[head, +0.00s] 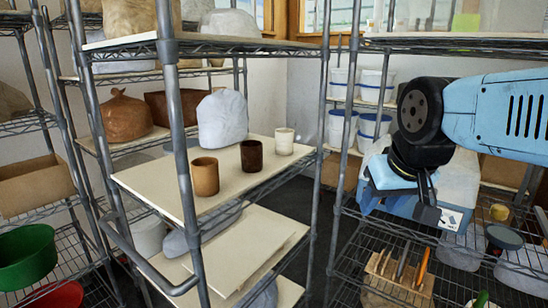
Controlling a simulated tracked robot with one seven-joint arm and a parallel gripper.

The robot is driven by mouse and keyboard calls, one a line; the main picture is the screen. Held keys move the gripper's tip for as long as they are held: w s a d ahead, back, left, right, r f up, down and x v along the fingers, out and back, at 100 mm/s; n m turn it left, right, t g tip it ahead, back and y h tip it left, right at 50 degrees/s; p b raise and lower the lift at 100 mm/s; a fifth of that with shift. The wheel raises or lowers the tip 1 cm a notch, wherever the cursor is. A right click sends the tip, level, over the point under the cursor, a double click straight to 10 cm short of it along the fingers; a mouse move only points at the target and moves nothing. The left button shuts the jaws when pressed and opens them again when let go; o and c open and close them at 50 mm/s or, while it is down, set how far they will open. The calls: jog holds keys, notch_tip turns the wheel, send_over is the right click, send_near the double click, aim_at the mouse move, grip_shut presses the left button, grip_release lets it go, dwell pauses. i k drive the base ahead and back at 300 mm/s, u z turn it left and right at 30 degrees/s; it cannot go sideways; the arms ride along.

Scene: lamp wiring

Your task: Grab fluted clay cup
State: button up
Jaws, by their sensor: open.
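Three small cups stand in a slanting row on a pale shelf board (240,192) of the wire rack. The nearest is an orange-brown clay-coloured cup (205,177), the middle one is a dark brown cup (254,157), and the far one is a cream cup (284,142). All are upright. The picture is too small to tell which has fluted sides. My gripper (428,200) hangs pointing down at the right, well apart from the cups, beyond the rack's front right post. It is open, with nothing seen between its fingers.
A rack post (180,150) rises just left of the orange-brown cup, and another post (320,140) stands right of the board. A large white wrapped lump (222,118) sits behind the cups. A wooden block with tools (400,278) is below my gripper.

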aim_at(251, 151)
jog(key=z, duration=0.05)
jog(key=k, duration=0.9)
jog(key=u, duration=0.5)
jog(key=i, duration=1)
jog(key=z, duration=0.05)
